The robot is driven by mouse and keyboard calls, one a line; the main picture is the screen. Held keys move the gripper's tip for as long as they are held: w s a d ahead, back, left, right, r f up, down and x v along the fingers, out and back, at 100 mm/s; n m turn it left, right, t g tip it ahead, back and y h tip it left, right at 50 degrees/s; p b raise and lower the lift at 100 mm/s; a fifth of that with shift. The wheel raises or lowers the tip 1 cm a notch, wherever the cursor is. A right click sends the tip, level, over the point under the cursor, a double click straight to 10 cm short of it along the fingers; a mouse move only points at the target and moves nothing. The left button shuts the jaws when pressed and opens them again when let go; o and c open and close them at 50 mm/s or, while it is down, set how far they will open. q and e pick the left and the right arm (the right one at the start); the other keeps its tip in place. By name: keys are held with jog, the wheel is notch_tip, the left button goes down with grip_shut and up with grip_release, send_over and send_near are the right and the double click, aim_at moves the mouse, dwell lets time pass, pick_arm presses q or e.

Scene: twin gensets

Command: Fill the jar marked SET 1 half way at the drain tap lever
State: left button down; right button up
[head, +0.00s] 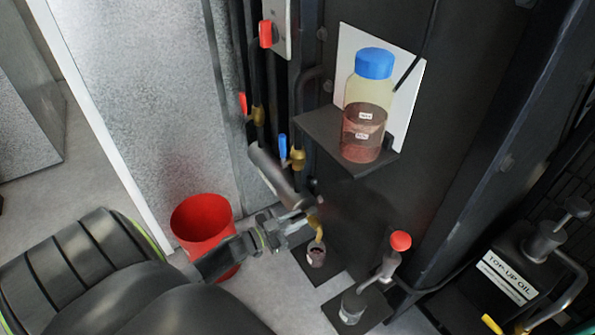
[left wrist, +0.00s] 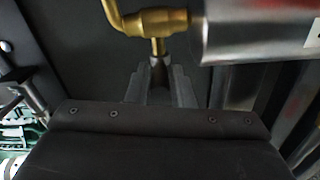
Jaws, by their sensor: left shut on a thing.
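My left gripper (head: 277,232) reaches in from the lower left and is shut at the brass drain tap (head: 317,222). In the left wrist view its fingers (left wrist: 160,85) close around the grey drain tap lever (left wrist: 158,68), below the brass tap body (left wrist: 160,22). A small jar (head: 316,257) with a dark inside stands under the tap's spout. Another small jar (head: 351,309) stands on a dark plate at the lower right, near a red-knobbed fitting. I cannot read a SET 1 mark on either jar, nor tell the fill level. My right gripper is not in view.
A blue-capped bottle (head: 368,105) of reddish liquid stands on a shelf (head: 318,124) above the tap. A metal cylinder (head: 273,172) hangs beside the tap. A red bucket (head: 203,226) is on the floor behind my left forearm. A TOP-UP OIL can (head: 508,262) is at right.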

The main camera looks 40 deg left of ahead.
pick_arm(q)
jog(key=c, duration=1.3)
grip_release()
jog(key=b+v, duration=0.2)
jog(key=v, duration=1.5)
jog(key=shift+s, duration=0.15)
jog(key=s+a+f+n+g+y, duration=0.1)
jog(key=s+f+n+g+y, duration=0.25)
jog(key=f, duration=0.65)
jog(key=s+f+n+g+y, duration=0.25)
jog(key=f+y, duration=0.25)
jog(key=f, duration=0.6)
jog(key=s+d+f+g, duration=0.3)
jog(key=s+d+f, duration=0.1)
jog(key=s+f, duration=0.1)
jog(key=s+d+f+g+h, duration=0.1)
jog(key=s+d+f+g, duration=0.2)
jog(key=s+d+f, duration=0.2)
jog(key=s+d+f+g, duration=0.3)
jog(key=s+d+f, duration=0.2)
jog(key=s, duration=0.3)
jog(key=shift+s+n+g, duration=0.4)
